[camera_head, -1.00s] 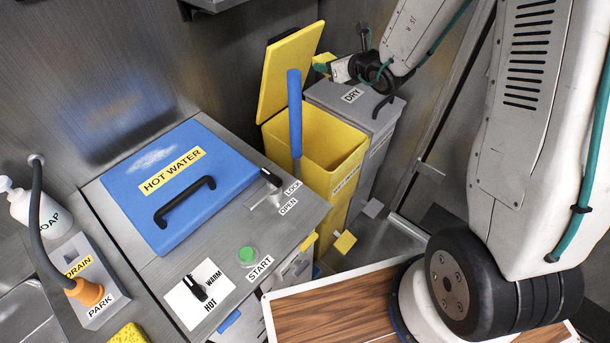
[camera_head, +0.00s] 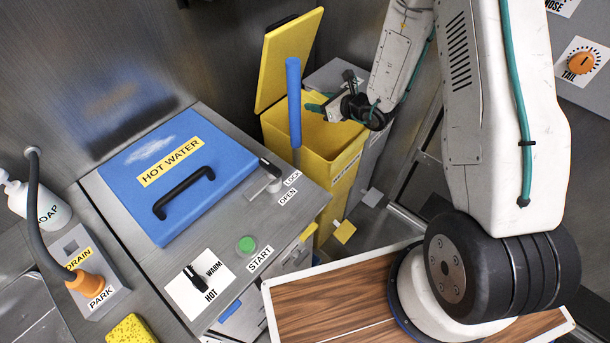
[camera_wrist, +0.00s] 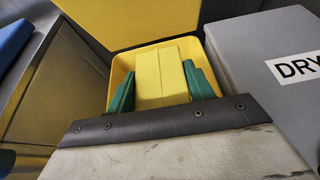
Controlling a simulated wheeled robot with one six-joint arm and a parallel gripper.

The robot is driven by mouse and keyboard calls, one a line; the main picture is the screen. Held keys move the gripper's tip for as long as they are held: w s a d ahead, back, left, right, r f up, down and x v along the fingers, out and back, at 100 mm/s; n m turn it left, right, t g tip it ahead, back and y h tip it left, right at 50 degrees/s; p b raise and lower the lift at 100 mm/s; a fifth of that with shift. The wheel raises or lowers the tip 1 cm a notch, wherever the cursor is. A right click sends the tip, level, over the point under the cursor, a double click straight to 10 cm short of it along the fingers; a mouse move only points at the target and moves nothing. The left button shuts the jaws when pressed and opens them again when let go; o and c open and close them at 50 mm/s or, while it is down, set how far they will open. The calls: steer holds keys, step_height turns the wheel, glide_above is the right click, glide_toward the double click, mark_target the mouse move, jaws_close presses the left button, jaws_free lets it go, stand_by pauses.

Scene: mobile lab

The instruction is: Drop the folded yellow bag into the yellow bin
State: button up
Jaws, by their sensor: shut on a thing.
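The yellow bin (camera_head: 329,145) stands open in the head view, its yellow lid (camera_head: 288,58) raised at the back. My gripper (camera_head: 318,108) is over the bin's mouth. In the wrist view, the green fingers of my gripper (camera_wrist: 162,88) are shut on the folded yellow bag (camera_wrist: 161,72), one on each side. The bin's rim (camera_wrist: 207,55) shows around and beyond the bag. The bag is hard to make out in the head view against the yellow bin. The wrist view does not show clearly how high the bag is above the bin's floor.
The grey DRY bin (camera_wrist: 262,62) is closed, right of the yellow bin. A blue upright handle (camera_head: 294,100) stands in front of the yellow bin. The steel unit with the blue HOT WATER lid (camera_head: 205,158) is on the left. A wooden-topped surface (camera_head: 315,303) lies in front.

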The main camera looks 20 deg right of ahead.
steer(key=shift+f, duration=0.3)
steer(key=o, duration=1.1)
steer(key=shift+c, duration=0.2)
steer(key=v, duration=0.7)
steer(key=shift+s+d+r, duration=0.15)
steer(key=shift+s+d, duration=0.05)
steer(key=shift+s, duration=0.1)
